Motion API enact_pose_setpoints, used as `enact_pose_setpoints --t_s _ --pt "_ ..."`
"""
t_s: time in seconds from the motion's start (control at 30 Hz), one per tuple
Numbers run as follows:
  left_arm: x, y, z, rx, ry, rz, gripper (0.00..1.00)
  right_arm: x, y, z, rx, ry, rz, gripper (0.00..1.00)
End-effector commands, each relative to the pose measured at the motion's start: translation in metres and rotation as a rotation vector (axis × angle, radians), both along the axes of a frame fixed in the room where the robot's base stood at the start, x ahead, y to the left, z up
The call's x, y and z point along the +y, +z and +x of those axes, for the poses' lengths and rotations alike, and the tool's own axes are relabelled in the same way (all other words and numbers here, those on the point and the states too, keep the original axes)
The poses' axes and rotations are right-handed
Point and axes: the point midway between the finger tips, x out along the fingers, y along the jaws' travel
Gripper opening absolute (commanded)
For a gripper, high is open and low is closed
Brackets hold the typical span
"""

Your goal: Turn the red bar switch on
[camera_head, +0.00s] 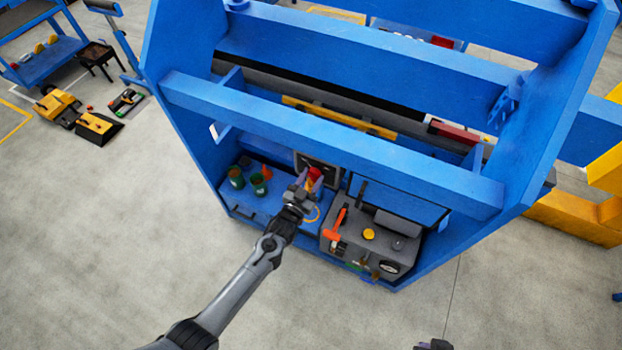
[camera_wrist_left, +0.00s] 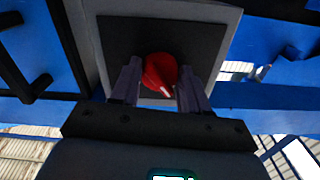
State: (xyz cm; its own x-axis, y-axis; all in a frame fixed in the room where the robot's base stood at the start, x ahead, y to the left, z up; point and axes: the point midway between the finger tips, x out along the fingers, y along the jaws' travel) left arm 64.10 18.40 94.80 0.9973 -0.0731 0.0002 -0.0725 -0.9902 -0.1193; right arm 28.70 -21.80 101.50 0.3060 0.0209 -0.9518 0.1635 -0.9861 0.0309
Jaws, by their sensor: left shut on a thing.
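The red bar switch (camera_wrist_left: 158,70) sits on a dark square plate (camera_wrist_left: 120,40) in a grey box in the left wrist view. Its white pointer mark points down and slightly right there. In the head view the red switch (camera_head: 315,173) shows small on the blue machine's lower shelf. My left gripper (camera_head: 309,182) is at the switch, its purple fingers (camera_wrist_left: 159,85) on either side of it and shut on it. A small part of what looks like my right gripper (camera_head: 434,345) shows at the bottom edge of the head view; its fingers cannot be made out.
Two green cans (camera_head: 259,184) stand left of the switch. A grey toolbox (camera_head: 372,245) with an orange-headed hammer (camera_head: 334,224) is to the right. A blue crossbar (camera_head: 330,140) of the frame runs above my left gripper. The floor in front is clear.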

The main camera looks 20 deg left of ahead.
Motion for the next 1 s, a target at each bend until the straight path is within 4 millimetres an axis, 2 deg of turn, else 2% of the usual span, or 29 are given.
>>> enact_pose_setpoints --t_s 1.0 --pt "0.002 0.0015 0.0002 -0.068 -0.001 0.934 0.15 -0.0015 0.0048 -0.0002 0.0 0.004 -0.007 0.0"
